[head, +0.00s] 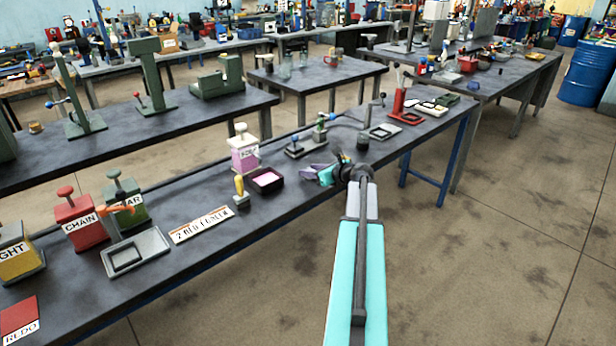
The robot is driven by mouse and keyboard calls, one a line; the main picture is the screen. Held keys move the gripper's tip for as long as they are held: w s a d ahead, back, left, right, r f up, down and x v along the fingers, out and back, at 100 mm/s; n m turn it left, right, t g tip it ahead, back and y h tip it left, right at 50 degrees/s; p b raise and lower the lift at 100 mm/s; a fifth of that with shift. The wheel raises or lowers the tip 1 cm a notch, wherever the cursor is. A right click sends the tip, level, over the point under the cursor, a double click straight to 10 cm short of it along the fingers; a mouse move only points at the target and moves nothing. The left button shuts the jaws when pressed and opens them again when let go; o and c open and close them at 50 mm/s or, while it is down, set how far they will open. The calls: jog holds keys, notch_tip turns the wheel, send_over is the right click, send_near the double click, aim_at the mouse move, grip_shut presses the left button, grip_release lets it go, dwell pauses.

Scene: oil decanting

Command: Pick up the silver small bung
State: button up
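I cannot clearly pick out a silver small bung in the head view; it may be too small or hidden behind my arm. My gripper (318,173), with teal and grey-purple parts, is over the near bench (215,262), close to its front edge. It points left, toward a dark square tray (257,188) with pink contents. The gripper is small and partly covered by its own wrist. I cannot tell whether its fingers are open or whether anything is between them.
Left of the tray stand a yellow-topped item (240,188) and a white-and-pink can (244,157). Farther left are a red CHAIN can (79,222), a green can (128,190) and a grey tray (151,242). A knobbed fixture (306,149) stands behind my gripper. Open floor lies right.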

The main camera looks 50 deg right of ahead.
dwell(0.3)
grip_shut()
jog(key=shift+r, duration=0.1)
jog(key=shift+r, duration=1.15)
jog(key=s+d+r+b, duration=0.1)
jog(key=s+d, duration=0.1)
jog(key=s, duration=0.5)
jog(key=s+d+r+b, duration=0.1)
jog(key=s+d, duration=0.1)
jog(key=s, duration=0.6)
jog(key=shift+s+d+r, duration=0.2)
jog(key=shift+d+r, duration=0.05)
jog(key=shift+d, duration=0.1)
